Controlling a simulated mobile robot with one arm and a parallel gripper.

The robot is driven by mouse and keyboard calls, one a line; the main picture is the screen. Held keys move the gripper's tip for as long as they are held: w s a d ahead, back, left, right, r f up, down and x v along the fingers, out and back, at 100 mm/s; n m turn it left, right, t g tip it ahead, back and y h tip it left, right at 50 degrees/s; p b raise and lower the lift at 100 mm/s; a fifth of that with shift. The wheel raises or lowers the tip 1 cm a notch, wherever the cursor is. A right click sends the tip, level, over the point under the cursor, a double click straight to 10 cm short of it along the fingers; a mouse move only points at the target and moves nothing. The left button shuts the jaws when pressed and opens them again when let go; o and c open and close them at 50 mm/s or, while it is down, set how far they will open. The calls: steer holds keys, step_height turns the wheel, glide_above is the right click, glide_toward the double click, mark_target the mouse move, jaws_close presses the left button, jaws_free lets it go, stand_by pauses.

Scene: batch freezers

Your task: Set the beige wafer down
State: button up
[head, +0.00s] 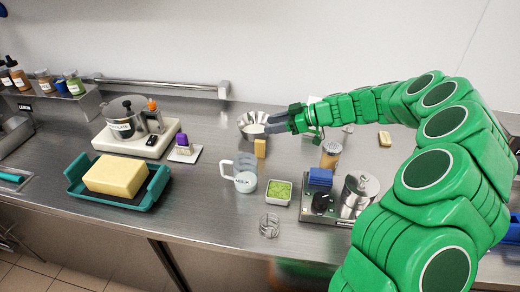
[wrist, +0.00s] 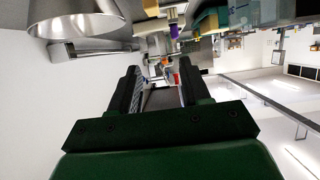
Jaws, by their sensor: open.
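A beige wafer-like block (head: 260,148) stands upright on the steel counter, just in front of the metal bowl (head: 247,119). A second beige piece (head: 385,139) lies on the counter farther right, behind my arm's near links. I cannot tell which one is the task's wafer. My gripper (head: 273,124) is at the bowl's right rim, above and behind the upright block and apart from it. In the wrist view my gripper (wrist: 160,85) is open, with nothing between the fingers. The bowl (wrist: 85,12) shows at the upper left there.
A milk jug (head: 243,172), a green-filled dish (head: 278,193) and a clear glass (head: 269,225) stand in front. A teal tray (head: 75,186) with a yellow block (head: 115,176) is at left. A jar (head: 330,155) and a metal pot (head: 358,192) stand right.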

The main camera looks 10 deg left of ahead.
mark_target(264, 141)
step_height(264, 141, down, 6)
steer(key=shift+r, duration=0.15)
steer(key=shift+f+x, duration=0.2)
steer(key=shift+x, duration=2.45)
steer(key=shift+d, duration=0.15)
steer(key=shift+c, duration=0.3)
jaws_close()
